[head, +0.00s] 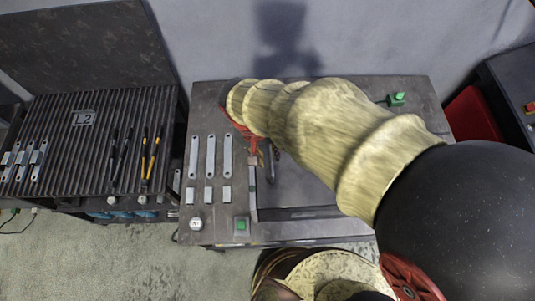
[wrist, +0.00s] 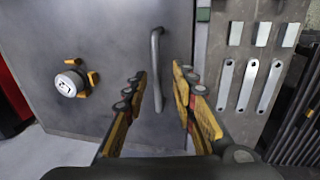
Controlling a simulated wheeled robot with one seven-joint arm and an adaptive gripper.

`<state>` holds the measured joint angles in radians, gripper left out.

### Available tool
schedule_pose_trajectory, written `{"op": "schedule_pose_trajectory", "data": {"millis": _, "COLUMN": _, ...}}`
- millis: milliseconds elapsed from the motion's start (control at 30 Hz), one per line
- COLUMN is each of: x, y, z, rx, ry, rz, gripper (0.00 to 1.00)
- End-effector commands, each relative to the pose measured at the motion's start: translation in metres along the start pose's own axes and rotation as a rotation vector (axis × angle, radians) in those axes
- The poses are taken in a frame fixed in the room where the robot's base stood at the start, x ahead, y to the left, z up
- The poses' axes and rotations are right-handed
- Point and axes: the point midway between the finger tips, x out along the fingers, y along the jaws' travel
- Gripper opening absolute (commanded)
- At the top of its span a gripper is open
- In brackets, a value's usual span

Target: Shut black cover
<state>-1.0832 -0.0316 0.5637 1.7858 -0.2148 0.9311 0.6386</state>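A dark grey panel with a bar handle, which I take for the black cover (head: 310,185), lies in the middle table in the head view. A dark slot shows along its near side. In the wrist view the cover (wrist: 105,25) fills the left and middle, and its curved handle (wrist: 156,62) stands upright in the picture. My gripper (wrist: 158,88) is open, with one finger on each side of the handle and gaps on both sides. In the head view my arm hides much of the cover, and the gripper (head: 258,150) shows only partly.
Several flat metal brackets (head: 211,156) and small plates (head: 209,196) lie left of the cover. A round labelled knob with orange clamps (wrist: 70,83) is beside the handle.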

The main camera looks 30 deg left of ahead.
Motion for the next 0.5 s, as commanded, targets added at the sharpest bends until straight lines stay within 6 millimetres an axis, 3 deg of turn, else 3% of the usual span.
{"op": "schedule_pose_trajectory", "data": {"millis": 500, "x": -0.095, "y": -0.001, "z": -0.001, "rx": -0.001, "ry": 0.004, "rz": -0.002, "gripper": 0.27}}
